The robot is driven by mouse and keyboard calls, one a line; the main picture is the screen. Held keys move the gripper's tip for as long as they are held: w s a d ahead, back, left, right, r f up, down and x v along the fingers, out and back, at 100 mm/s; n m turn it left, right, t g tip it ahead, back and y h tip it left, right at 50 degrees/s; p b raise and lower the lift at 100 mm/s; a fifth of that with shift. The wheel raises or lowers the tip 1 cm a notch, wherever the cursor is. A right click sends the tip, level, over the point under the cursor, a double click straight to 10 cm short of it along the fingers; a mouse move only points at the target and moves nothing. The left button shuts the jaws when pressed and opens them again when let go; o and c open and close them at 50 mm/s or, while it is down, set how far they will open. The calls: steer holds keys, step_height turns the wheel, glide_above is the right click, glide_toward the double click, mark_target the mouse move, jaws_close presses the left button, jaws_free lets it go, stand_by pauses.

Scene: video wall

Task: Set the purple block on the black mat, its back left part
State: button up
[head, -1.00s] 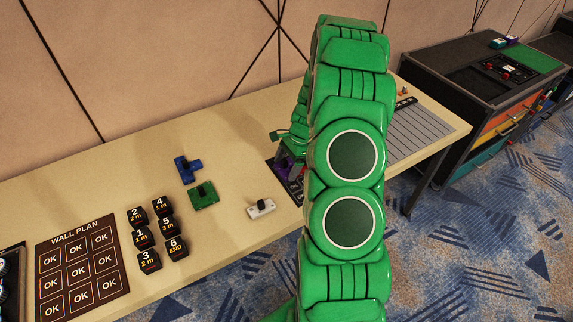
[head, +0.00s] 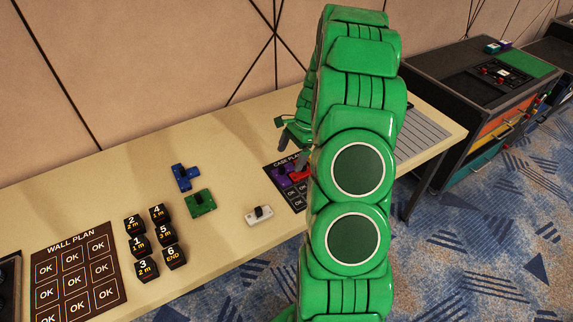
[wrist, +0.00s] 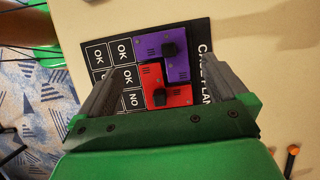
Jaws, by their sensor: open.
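The purple block (head: 281,178), L-shaped with a black knob, lies on the back left part of the black mat (head: 270,168). The wrist view shows the purple block (wrist: 178,66) flat beside a red block (wrist: 176,96), close against it or touching. The mat (wrist: 193,28) carries the words CASE PLAN along its back edge. My gripper (wrist: 157,72) is open and empty, its fingers spread to either side of the blocks in the picture. In the head view my gripper (head: 293,147) hangs above the blocks; my arm hides the mat's right part.
A white block (head: 258,216), a green block (head: 201,204) and a blue block (head: 186,177) lie left of the mat. Several black numbered blocks (head: 151,238) and the WALL PLAN board (head: 75,268) are further left. The table (head: 150,150) is bare behind them.

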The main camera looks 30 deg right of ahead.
steer(key=s+a+r+n+g+h, duration=0.1)
steer(key=s+a+r+n, duration=0.4)
steer(key=s+a+r, duration=0.35)
steer(key=s+a+r+n+g+h, duration=0.1)
steer(key=s+a+r+n, duration=0.35)
steer(key=a+r, duration=0.6)
steer(key=s+a+r+n, duration=0.1)
steer(key=s+r+n, duration=0.1)
steer(key=s, duration=0.5)
steer(key=s+a+r+n+h, duration=0.1)
steer(key=s+a+n, duration=0.1)
steer(key=s, duration=0.5)
steer(key=s+a+r+n+h, duration=0.1)
steer(key=s+n, duration=0.3)
steer(key=s, duration=0.4)
steer(key=shift+a+r, duration=0.5)
steer(key=shift+r, duration=0.3)
